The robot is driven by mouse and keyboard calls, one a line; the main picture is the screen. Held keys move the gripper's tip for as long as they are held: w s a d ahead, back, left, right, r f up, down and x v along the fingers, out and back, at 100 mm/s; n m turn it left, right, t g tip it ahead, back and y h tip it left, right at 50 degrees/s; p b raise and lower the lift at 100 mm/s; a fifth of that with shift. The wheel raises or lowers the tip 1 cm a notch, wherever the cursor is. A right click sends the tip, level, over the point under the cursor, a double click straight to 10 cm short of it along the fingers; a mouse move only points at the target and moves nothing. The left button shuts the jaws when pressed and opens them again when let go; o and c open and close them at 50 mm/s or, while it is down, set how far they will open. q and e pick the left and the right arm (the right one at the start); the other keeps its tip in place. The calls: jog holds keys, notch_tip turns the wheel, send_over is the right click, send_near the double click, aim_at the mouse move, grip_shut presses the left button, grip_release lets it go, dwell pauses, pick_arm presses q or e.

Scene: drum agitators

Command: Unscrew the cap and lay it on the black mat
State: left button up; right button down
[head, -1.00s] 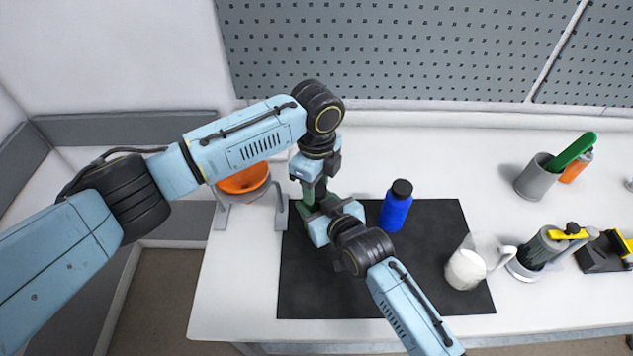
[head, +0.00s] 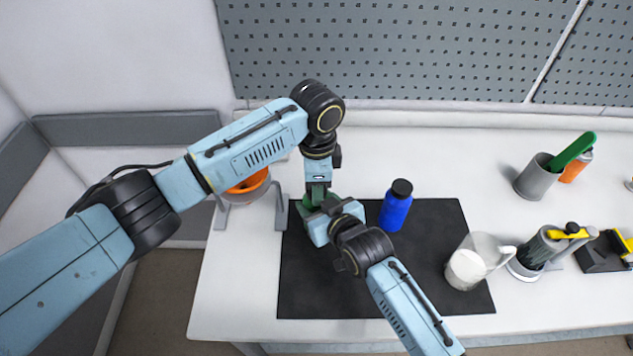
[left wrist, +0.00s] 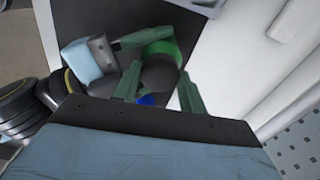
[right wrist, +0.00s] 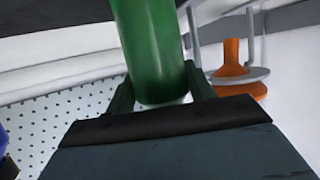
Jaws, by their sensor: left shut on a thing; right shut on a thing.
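A green bottle (right wrist: 150,50) stands between the fingers of my right gripper (right wrist: 160,88), which is shut on its body from the side. In the head view the bottle (head: 308,202) is mostly hidden by both grippers at the left of the black mat (head: 375,285). My left gripper (head: 318,194) points down from above, directly over the bottle. In the left wrist view the left gripper (left wrist: 158,85) is shut on a dark round cap (left wrist: 158,73), with green of the bottle showing beside it. I cannot tell whether cap and bottle still touch.
A blue bottle (head: 395,210) with a black cap stands on the mat's back part. A white-filled jug (head: 468,268) is at its right edge. An orange funnel (head: 249,182) on a stand is left. The mat's front middle is clear.

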pick_arm(q)
jog(key=shift+r, duration=0.2)
jog(key=shift+r, duration=0.95)
jog(key=shift+r, duration=2)
pick_arm(e)
jog(key=shift+c, duration=2.3)
grip_release()
